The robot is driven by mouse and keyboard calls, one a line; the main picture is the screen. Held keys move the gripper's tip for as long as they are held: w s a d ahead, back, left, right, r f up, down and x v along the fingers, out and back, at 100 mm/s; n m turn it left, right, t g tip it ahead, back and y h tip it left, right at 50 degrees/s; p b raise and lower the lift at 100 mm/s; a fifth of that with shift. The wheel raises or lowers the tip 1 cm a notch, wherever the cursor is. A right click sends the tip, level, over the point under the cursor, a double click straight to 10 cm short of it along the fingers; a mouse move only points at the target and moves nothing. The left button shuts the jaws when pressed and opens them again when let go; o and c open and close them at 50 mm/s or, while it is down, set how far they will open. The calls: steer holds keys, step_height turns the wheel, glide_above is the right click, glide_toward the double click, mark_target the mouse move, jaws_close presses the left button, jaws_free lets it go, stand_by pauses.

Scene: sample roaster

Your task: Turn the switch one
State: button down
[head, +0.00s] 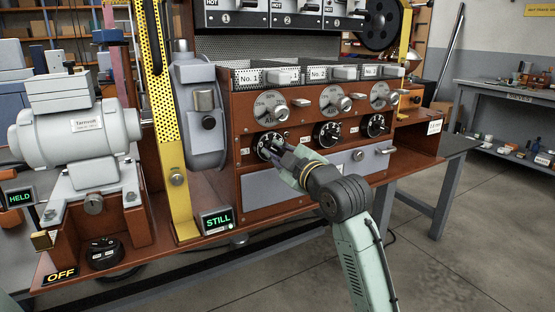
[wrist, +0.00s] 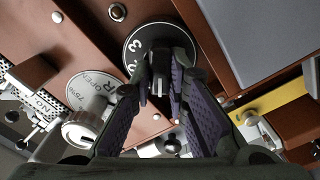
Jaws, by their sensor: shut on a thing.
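Switch one (head: 264,148) is the leftmost black round dial with white numbers, on the brown front panel below the No. 1 plate. My gripper (head: 280,148) reaches it from the right and is shut on its knob. In the wrist view the gripper (wrist: 162,62) has its two purple-padded fingers on either side of the black knob of switch one (wrist: 139,42). A 3 shows on the dial face. Part of the dial is hidden behind the fingers, so I cannot read its setting.
Two similar dials (head: 327,134) (head: 375,125) sit to the right. A silver air dial (head: 270,105) with a knob is just above. A yellow post (head: 170,150) and a STILL sign (head: 217,220) stand left. A grey drawer front (head: 345,163) lies below right.

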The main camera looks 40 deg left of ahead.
steer(key=shift+f+n+b, duration=0.1)
steer(key=shift+n+b, duration=0.5)
steer(key=shift+n, duration=0.6)
steer(key=c, duration=1.6)
jaws_free()
steer(key=shift+o, duration=0.2)
steer(key=v, duration=1.2)
